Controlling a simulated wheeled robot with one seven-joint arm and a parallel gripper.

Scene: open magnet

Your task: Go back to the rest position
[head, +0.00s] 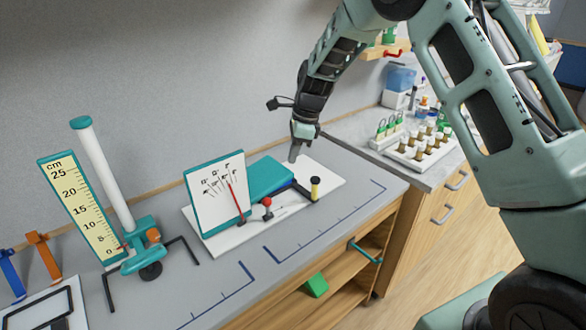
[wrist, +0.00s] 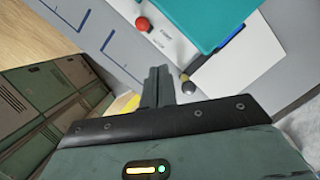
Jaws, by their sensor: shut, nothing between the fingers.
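My gripper (head: 295,153) hangs from my bent arm above the right part of the white apparatus board, pointing down. Its fingers are together and empty; they also show in the wrist view (wrist: 157,72). In the wrist view the red knob (wrist: 142,24) and the teal block (wrist: 205,20) lie beyond the fingertips. I cannot tell the exact gap between fingertips and board.
A height scale (head: 82,205) with a white tube stands at left on the grey bench (head: 225,265). Blue and orange stands (head: 45,255) are at the far left. A rack of small bottles (head: 420,150) is on the right counter. A green block (head: 316,285) lies on the shelf below.

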